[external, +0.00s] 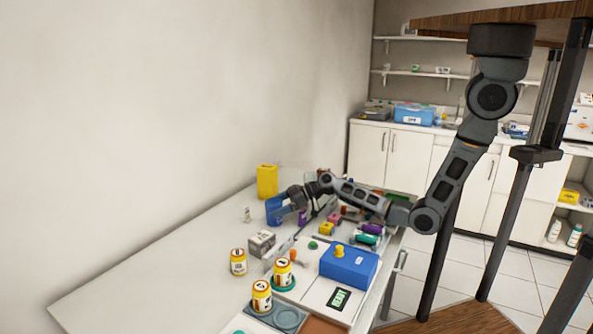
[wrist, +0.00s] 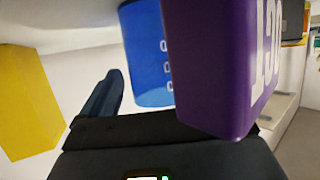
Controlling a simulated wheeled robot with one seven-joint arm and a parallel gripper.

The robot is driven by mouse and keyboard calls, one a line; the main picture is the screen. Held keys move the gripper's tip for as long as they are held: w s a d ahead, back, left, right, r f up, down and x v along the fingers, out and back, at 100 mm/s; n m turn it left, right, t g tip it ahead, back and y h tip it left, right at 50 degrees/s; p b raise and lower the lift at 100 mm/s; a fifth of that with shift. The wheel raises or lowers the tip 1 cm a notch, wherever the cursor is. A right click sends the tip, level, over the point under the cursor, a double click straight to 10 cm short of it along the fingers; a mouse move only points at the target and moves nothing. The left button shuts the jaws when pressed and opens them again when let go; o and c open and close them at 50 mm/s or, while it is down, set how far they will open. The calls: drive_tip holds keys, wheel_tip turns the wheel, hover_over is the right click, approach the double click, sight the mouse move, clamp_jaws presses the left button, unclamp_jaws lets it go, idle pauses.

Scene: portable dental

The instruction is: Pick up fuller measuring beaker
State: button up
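A blue rounded container (external: 273,204) with pale marks, possibly a measuring beaker, stands near the far end of the table. It also shows in the wrist view (wrist: 147,55), ahead of my gripper. A purple block-like thing (wrist: 208,65) with white lettering fills the right of the wrist view, very close to the camera. My gripper (external: 282,206) is at the blue container. One dark finger shows at its left with a small gap; the other is hidden behind the purple thing. The gripper looks open. Fill levels cannot be seen, so I cannot tell which beaker is fuller.
A yellow box (external: 267,181) stands behind the blue container and at left in the wrist view (wrist: 25,100). Yellow-labelled jars (external: 238,262), a grey box (external: 262,243) and a blue device (external: 349,265) occupy the near table. The table's left side (external: 170,270) is clear.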

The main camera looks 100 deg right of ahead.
drive_tip(key=c, duration=1.1)
drive_tip(key=shift+o, duration=0.2)
drive_tip(key=shift+r, duration=0.25)
drive_tip(key=s+d+r+b, duration=0.2)
drive_tip(key=s+d+r, duration=0.4)
drive_tip(key=s+r, duration=0.3)
drive_tip(key=shift+s+d+r+b, duration=0.25)
drive_tip(key=shift+d+r+b, duration=0.05)
drive_tip(key=shift+r, duration=0.45)
idle(2.4)
